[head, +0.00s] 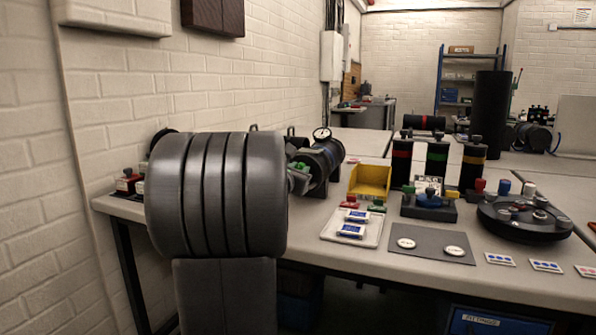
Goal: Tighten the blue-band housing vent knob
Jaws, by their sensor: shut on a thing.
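The blue-band housing (326,157) is a dark cylinder lying on its side on the bench. A round white gauge (321,134) stands on top of it. My gripper (303,178) is at the near left end of this housing, small in view and partly covered by my large grey arm link. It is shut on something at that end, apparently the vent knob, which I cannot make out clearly. A small green part (299,166) shows just beside the gripper.
A yellow bin (371,180), a white tray (337,235), a grey mat (430,255) and a dark round turntable (525,230) fill the bench. The brick wall is close on the left.

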